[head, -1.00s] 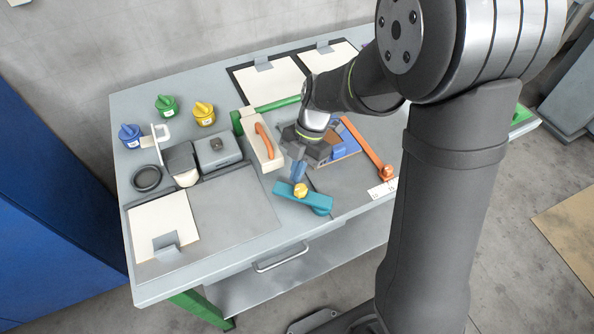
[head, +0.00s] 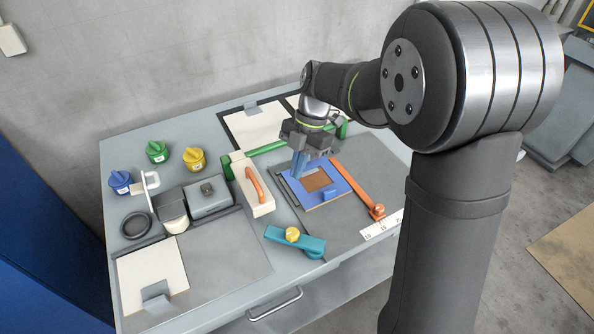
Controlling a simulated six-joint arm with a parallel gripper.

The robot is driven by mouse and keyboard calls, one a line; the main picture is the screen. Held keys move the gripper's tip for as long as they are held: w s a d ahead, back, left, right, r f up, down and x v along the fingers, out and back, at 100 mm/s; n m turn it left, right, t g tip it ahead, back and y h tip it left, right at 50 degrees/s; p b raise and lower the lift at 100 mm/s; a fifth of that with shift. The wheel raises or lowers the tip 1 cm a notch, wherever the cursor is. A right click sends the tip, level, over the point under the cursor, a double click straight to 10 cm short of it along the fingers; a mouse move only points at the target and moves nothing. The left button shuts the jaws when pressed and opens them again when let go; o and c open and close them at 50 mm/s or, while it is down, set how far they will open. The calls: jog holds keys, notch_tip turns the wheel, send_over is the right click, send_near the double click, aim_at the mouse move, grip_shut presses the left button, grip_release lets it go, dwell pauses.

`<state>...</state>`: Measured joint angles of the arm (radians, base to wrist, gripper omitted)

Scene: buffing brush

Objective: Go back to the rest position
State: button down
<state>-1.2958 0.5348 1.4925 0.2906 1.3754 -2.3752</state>
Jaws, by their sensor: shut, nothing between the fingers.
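My gripper (head: 300,174) hangs from my arm over the workbench (head: 128,165), with its blue fingertips pointing down. The fingers are shut with nothing between them. They are at the upper left of a blue frame (head: 335,184) with a brown patch inside, which lies on a dark grey mat. I cannot tell whether the fingertips touch the frame or are above it. A cream brush block with an orange handle (head: 254,186) stands just left of the gripper.
A teal clamp with a yellow knob (head: 293,238) lies in front. An orange bar (head: 358,192) and a white scale (head: 382,225) are at right. Green, yellow and blue knobbed pots (head: 157,152), a grey box (head: 208,198) and a black ring (head: 135,225) stand left.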

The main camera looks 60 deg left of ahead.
jog(key=shift+f, duration=0.1)
dwell(0.4)
jog(key=x, duration=0.6)
jog(key=d+x, duration=0.1)
jog(key=x, duration=0.2)
jog(key=shift+w+d+f, duration=0.15)
jog(key=shift+w+f, duration=0.05)
jog(key=shift+f, duration=0.1)
jog(key=d, duration=0.1)
jog(key=w+d+m, duration=0.1)
jog(key=shift+w+d+f+y, duration=0.1)
jog(key=shift+w+d+y, duration=0.2)
jog(key=shift+w+d+m+y, duration=0.15)
jog(key=shift+w+m+y, duration=0.1)
jog(key=shift+w+m, duration=0.5)
jog(key=shift+w+d+m+y, duration=0.15)
jog(key=shift+w+m+y, duration=0.2)
jog(key=shift+m, duration=0.7)
